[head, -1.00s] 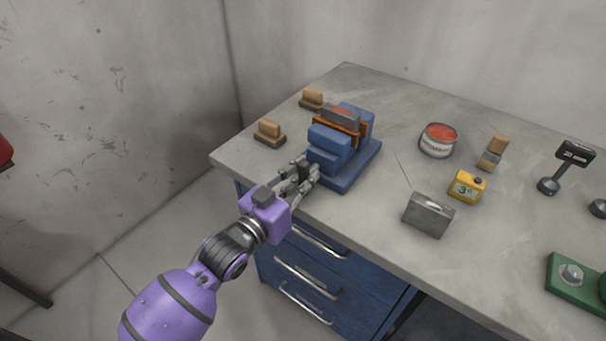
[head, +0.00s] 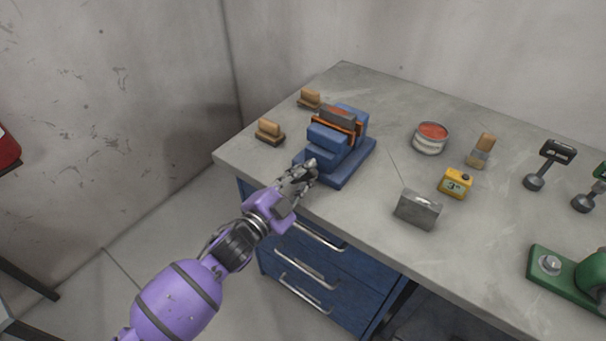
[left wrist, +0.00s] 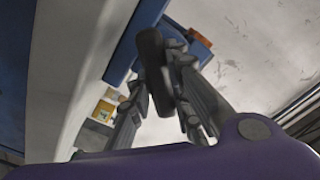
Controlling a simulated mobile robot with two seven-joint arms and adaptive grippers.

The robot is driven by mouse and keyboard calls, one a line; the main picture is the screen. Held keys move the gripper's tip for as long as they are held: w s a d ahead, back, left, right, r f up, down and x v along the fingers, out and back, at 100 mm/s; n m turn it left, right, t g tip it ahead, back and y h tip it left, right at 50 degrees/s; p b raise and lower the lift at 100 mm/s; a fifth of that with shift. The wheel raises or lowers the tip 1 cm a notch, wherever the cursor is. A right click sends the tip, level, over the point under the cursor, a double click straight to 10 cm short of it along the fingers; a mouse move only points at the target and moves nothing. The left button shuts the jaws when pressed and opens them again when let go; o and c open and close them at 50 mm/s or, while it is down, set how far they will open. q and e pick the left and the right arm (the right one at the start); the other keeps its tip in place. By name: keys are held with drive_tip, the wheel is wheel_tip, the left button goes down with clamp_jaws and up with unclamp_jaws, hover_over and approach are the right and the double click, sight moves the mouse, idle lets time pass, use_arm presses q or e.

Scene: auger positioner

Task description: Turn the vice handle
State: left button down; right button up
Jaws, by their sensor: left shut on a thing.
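The blue vice (head: 328,136) stands on the workbench near its front left corner, with an orange-and-grey piece (head: 338,122) between its jaws. My left gripper (head: 302,172) is at the front end of the vice, where the handle is. In the left wrist view a dark handle bar (left wrist: 153,68) lies between the two fingers, and the left gripper (left wrist: 160,95) is shut on it. In the head view the fingers mostly hide the handle. My right gripper is in neither view.
The workbench (head: 400,262) has blue drawers with metal handles below its front edge. Two wooden-handled brushes (head: 269,131) lie left of the vice. A red-topped can (head: 431,138), a yellow timer (head: 455,183) and a grey metal box (head: 418,209) stand to the right.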

use_arm(q)
drive_tip(key=shift+m, duration=0.6)
drive_tip(key=c, duration=1.6)
unclamp_jaws()
drive_tip(key=v, duration=1.2)
drive_tip(key=shift+f, duration=0.1)
